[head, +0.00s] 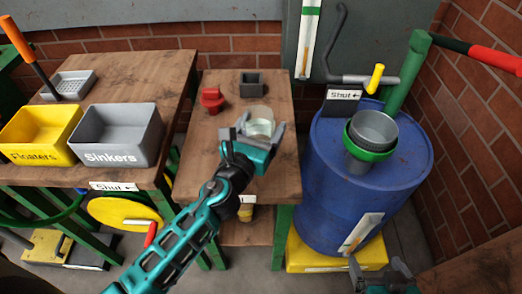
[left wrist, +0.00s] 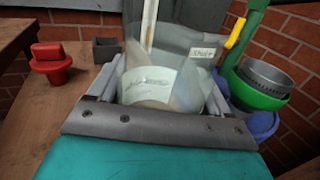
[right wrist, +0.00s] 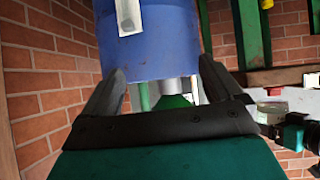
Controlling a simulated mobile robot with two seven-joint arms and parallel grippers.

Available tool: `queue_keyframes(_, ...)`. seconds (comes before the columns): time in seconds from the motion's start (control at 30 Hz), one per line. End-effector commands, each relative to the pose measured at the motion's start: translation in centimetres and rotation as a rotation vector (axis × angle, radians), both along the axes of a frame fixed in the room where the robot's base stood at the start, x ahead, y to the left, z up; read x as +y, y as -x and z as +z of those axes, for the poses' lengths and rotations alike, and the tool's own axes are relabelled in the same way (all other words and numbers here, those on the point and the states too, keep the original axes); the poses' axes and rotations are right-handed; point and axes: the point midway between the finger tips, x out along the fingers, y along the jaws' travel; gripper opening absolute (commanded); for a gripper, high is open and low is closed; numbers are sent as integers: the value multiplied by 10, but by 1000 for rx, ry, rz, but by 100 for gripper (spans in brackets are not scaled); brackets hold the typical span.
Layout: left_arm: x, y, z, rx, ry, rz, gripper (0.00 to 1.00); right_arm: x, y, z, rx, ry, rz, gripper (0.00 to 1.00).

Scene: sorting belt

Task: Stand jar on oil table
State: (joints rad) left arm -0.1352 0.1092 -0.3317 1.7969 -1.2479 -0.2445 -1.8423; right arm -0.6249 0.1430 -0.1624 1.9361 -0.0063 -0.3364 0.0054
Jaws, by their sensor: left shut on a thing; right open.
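A clear jar (head: 259,122) with a pale label is between the fingers of my left gripper (head: 255,132), over the small wooden table (head: 218,143) in the middle of the head view. In the left wrist view the jar (left wrist: 165,80) stands roughly upright between the fingers. My left gripper is shut on it. I cannot tell whether the jar's base touches the tabletop. My right gripper (head: 385,275) is open and empty, low at the bottom right, in front of the blue drum. The right wrist view shows its spread fingers (right wrist: 160,85).
A red knob-like piece (head: 212,99) and a dark square cup (head: 251,84) stand at the back of the small table. The blue drum (head: 335,175) with a green-rimmed funnel (head: 368,152) stands right. Yellow and grey bins (head: 115,135) are on the left table.

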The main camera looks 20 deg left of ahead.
Motion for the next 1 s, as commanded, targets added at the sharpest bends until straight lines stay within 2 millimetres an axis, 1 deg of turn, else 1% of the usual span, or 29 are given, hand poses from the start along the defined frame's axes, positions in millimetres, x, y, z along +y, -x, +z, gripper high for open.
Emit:
queue_keyframes(0.03,0,0,-6,-3,0,0,36,0,0,-7,2,-1,0,93)
queue_keyframes(0.17,0,-1,-9,-4,0,0,36,1,0,-8,6,-1,0,93)
queue_keyframes(0.27,0,0,-16,-3,0,1,36,2,-1,-11,2,-5,2,93)
queue_keyframes(0.43,0,0,-41,-3,1,1,36,8,-2,-28,4,-17,9,93)
queue_keyframes(0.53,0,0,-51,-3,1,1,36,15,-5,-28,5,-29,18,93)
queue_keyframes(0.7,0,0,-50,-4,-1,0,36,18,-10,-18,-6,-35,23,93)
queue_keyframes(0.83,0,0,-50,-4,-1,0,36,17,-11,-18,-8,-33,24,93)
queue_keyframes(0.97,0,0,-55,-4,-2,0,36,16,-10,-23,-7,-30,26,93)
queue_keyframes(1.0,0,0,-54,-2,-1,0,82,16,-10,-22,-6,-29,27,93)
